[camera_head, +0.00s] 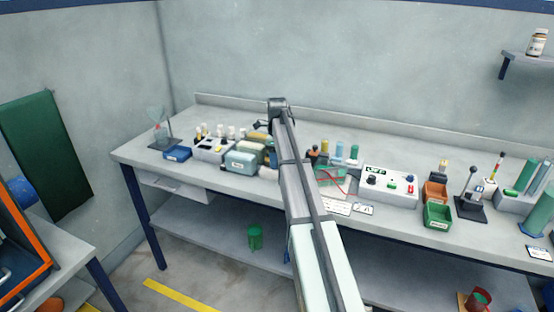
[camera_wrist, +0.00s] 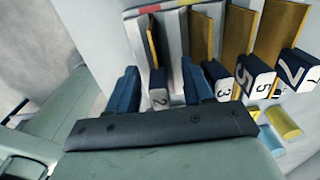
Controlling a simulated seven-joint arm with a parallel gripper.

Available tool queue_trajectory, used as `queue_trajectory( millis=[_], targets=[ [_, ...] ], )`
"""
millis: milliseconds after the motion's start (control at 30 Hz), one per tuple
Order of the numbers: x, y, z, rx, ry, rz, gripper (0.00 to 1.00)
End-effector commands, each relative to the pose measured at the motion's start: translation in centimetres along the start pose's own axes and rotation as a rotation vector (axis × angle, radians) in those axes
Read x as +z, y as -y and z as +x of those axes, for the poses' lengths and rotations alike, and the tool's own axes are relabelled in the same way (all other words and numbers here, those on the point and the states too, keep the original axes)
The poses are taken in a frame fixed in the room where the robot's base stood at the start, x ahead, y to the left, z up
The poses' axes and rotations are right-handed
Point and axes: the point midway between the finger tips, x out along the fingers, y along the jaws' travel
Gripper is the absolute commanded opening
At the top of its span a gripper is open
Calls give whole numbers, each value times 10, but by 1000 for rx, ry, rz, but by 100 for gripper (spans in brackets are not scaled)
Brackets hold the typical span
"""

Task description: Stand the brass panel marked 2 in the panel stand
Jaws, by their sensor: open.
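In the wrist view, the brass panel marked 2 (camera_wrist: 151,44) stands on edge, its dark blue block with a white 2 (camera_wrist: 158,98) toward me. My gripper (camera_wrist: 160,78) is open, with one blue finger on each side of that block. I cannot tell whether either finger touches it. More brass panels stand to the right, with blocks marked 3 (camera_wrist: 223,88), 5 (camera_wrist: 243,85) and 7 (camera_wrist: 288,72). In the head view my arm hides most of this spot and the gripper's fingers. I cannot make out the panel stand for certain.
In the head view, a pale teal box (camera_head: 242,161) and a white rack with bottles (camera_head: 213,149) stand left of my arm. A control box (camera_head: 388,185), an orange bin (camera_head: 434,192) and a green bin (camera_head: 437,215) are to the right. The bench's front strip at left is clear.

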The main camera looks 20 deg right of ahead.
Motion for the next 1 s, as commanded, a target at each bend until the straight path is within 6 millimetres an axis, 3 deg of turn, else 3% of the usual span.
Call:
queue_trajectory(
  millis=[267, 700, 1000],
  targets=[
    [0, 1, -24, -2, 1, 0, 51],
    [0, 1, -107, -1, 1, 0, 51],
    [0, 0, -135, 0, 0, 0, 51]
  ],
)
